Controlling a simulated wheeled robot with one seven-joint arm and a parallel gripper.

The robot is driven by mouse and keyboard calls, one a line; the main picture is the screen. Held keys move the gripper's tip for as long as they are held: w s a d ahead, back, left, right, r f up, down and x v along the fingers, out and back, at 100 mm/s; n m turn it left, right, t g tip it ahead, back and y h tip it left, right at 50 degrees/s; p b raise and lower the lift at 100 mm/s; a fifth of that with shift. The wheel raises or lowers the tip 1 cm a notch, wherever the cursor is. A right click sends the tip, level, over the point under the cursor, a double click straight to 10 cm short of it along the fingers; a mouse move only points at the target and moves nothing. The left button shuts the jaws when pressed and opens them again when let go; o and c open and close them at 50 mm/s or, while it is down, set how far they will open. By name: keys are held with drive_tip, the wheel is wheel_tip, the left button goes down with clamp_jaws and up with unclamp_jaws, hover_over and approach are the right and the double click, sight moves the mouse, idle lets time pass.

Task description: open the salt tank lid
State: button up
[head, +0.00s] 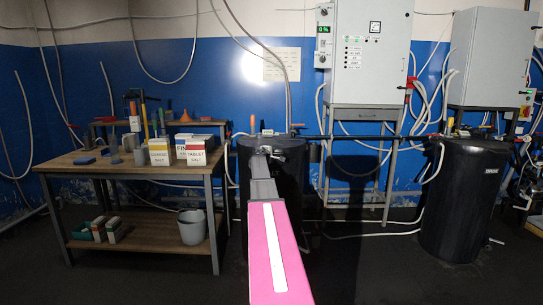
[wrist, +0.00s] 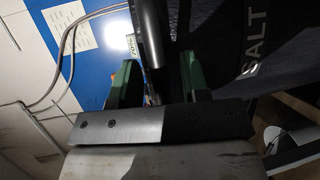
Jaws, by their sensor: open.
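The salt tank (head: 292,185) is a black drum at the middle of the head view, behind my pink arm. Its top, with the lid (head: 285,141), looks closed, but my arm and gripper cover much of it. In the wrist view the tank wall with the word SALT (wrist: 250,45) fills the right side, turned sideways. My gripper (wrist: 157,70) has two green fingers standing apart. A dark grey bar (wrist: 150,35) runs down toward the gap between them. I cannot tell whether it belongs to the lid, or whether the fingers touch it.
A workbench (head: 140,163) with salt boxes (head: 195,150) and tools stands at the left. A grey bucket (head: 191,227) sits on its lower shelf. A control cabinet (head: 365,60) stands behind the tank at right. Another black tank (head: 460,205) is further right. Hoses hang along the wall.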

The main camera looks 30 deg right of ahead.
drive_tip(key=shift+w+d, duration=0.15)
drive_tip(key=shift+d, duration=0.1)
clamp_jaws()
drive_tip(key=shift+r, duration=0.15)
